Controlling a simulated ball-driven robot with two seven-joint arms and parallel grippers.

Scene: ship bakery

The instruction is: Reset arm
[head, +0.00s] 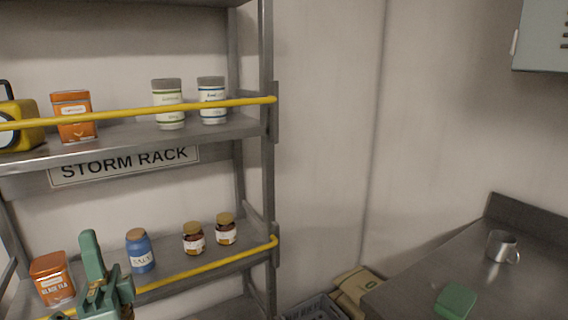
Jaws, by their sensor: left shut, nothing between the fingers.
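My left gripper (104,285) shows at the lower left in the head view, green, in front of the lower shelf of the storm rack. It is shut and empty. It stands between an orange tea tin (52,278) on its left and a blue jar (140,251) on its right, and partly covers the yellow rail. The rest of my left arm is mostly below the frame. My right gripper cannot be told with certainty; a green block-like shape (456,301) shows at the counter on the lower right.
The rack's upper yellow rail (150,111) guards an orange tin (74,116), two white canisters (168,104) and a yellow item (20,126). Two small jars (193,238) stand on the lower shelf. A metal mug (501,246) is on the steel counter (410,288). A crate (318,308) and sacks (357,287) sit between.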

